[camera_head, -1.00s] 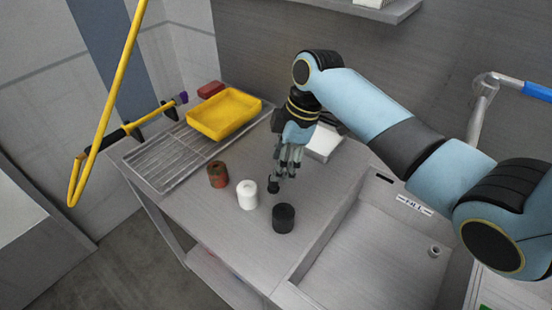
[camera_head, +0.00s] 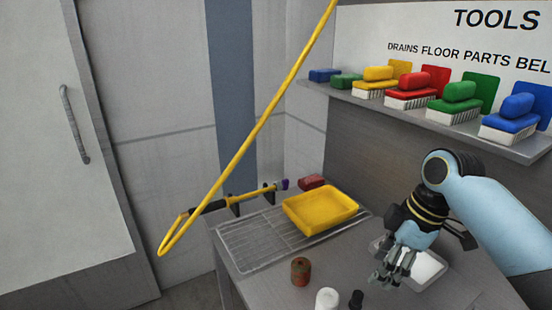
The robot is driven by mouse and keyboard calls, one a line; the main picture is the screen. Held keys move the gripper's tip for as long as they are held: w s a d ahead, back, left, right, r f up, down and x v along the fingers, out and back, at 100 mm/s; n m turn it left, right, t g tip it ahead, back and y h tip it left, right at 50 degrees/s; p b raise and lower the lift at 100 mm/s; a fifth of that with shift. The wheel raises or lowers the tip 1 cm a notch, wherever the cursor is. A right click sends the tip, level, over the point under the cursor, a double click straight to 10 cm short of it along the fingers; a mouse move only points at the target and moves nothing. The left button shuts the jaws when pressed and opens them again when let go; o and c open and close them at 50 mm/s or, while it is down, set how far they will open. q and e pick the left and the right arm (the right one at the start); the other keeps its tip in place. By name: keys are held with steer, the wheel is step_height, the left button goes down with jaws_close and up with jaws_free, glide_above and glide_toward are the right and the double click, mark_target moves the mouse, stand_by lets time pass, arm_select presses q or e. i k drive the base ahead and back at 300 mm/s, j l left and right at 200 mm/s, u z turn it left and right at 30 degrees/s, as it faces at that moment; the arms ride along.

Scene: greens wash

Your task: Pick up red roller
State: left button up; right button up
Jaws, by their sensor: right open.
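The red roller (camera_head: 301,271) is a brownish-red, worn-looking short cylinder with a dark hole in its top. It stands upright on the grey counter, just in front of the wire rack. A white roller (camera_head: 327,299) and a small black piece (camera_head: 356,299) stand to its right, near the bottom edge of the picture. My right gripper (camera_head: 382,282) comes in from the right, points down and is open and empty. Its fingers are to the right of the red roller, beyond the small black piece, and apart from the roller. My left gripper is not in view.
A yellow tray (camera_head: 320,211) sits on the wire rack (camera_head: 256,247), with a red block (camera_head: 311,182) behind. A yellow pole (camera_head: 245,135) crosses the upper left. A white tray (camera_head: 432,268) lies behind my right gripper. Coloured brushes stand on the wall shelf (camera_head: 440,127).

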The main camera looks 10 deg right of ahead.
mark_target(301, 267)
steer(key=k+j, duration=1.2)
steer(key=k, duration=0.05)
